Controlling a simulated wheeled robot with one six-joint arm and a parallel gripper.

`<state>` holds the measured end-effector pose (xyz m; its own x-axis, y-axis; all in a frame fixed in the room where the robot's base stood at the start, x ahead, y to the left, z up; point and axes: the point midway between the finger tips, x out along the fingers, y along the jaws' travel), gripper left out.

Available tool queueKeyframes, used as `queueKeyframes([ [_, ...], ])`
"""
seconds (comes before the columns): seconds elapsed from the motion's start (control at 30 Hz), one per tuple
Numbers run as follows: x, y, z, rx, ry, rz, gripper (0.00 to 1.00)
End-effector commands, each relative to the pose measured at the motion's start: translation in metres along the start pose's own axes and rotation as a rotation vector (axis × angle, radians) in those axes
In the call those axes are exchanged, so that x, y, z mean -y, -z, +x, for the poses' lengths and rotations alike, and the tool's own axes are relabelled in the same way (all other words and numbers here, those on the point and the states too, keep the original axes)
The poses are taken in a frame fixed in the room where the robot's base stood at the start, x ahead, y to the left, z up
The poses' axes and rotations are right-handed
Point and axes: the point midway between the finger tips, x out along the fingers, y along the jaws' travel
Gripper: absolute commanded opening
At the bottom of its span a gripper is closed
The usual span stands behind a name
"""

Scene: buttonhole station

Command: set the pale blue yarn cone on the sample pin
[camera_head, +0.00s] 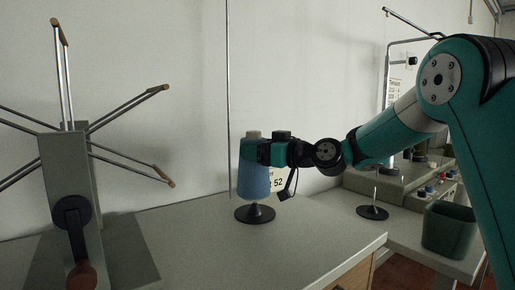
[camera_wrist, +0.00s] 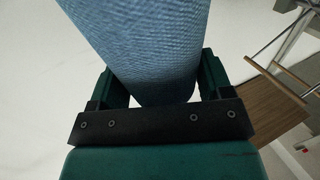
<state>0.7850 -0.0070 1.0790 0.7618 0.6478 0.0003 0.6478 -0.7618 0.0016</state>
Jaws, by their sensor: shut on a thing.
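The pale blue yarn cone (camera_head: 254,180) is upright in the head view, its pale tip at the top. My gripper (camera_head: 264,153) is shut on its upper part from the right side. The cone also fills the upper middle of the wrist view (camera_wrist: 150,45), between my two fingers. Directly below the cone is a black round pin base (camera_head: 255,214) on the grey table. The cone's lower end meets or hangs just above the base's raised middle; I cannot tell whether it rests there. Any pin shaft there is hidden by the cone.
A second pin stand (camera_head: 373,212) with a thin upright pin is empty at the right. A yarn swift with spread arms (camera_head: 72,175) stands at the left. A partly hidden card (camera_head: 277,182) is behind the cone. The front tabletop is clear.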

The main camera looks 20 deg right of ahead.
Motion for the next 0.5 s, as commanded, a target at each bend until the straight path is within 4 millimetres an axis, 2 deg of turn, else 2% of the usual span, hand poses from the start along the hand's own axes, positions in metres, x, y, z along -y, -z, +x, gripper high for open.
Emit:
queueKeyframes([
  [0.03,0.0,-0.008,0.0,-0.002,0.0,-0.001,0.29],
  [0.2,0.0,-0.02,0.0,-0.002,0.0,-0.001,0.29],
  [0.5,0.0,-0.032,0.0,-0.002,0.0,-0.002,0.29],
])
